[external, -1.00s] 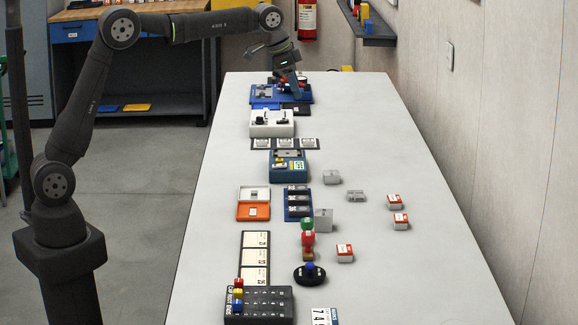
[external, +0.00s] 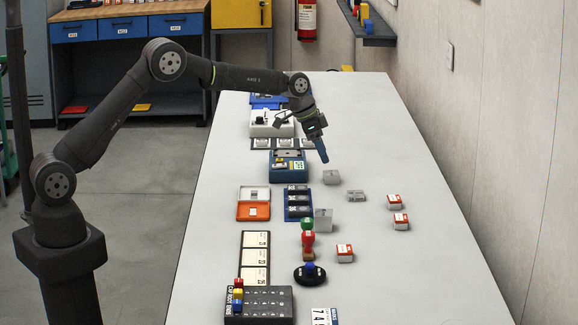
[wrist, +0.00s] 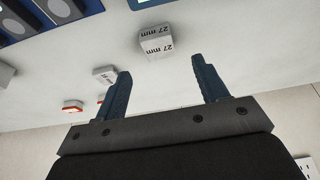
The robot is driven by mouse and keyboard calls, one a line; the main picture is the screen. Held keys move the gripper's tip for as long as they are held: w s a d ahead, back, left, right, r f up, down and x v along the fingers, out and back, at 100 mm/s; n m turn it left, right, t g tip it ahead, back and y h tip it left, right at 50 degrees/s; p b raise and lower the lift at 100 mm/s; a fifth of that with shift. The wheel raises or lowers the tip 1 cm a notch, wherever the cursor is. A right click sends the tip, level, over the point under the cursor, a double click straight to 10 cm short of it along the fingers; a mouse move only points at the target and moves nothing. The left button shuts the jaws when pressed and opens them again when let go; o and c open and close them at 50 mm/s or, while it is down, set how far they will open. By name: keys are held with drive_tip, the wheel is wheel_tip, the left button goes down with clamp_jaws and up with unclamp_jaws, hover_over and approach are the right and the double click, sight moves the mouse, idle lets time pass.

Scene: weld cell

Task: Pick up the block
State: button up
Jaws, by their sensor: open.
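A small pale grey block (external: 332,177) stands on the white table just right of the blue device with a display. In the wrist view the block (wrist: 157,42) shows "27 mm" printed on its sides. My gripper (external: 322,156) is just above and slightly left of it in the external view, pointing down and tilted. In the wrist view my gripper (wrist: 161,67) has its two blue fingers wide apart with nothing between them; the block lies beyond the fingertips. A second grey block (external: 355,196) lies nearby to the right, and a taller grey block (external: 323,220) stands nearer the camera.
Several orange-and-white boxes (external: 394,202) stand on the right. The blue device (external: 289,168) and a blue tray of dark parts (external: 299,204) border the left. A red stamp (external: 308,240) stands nearer the camera. The table's right side is mostly clear.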

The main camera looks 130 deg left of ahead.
sight(331, 173)
drive_tip(key=shift+x, duration=3.45)
drive_tip(key=shift+d, duration=0.1)
drive_tip(key=c, duration=1.2)
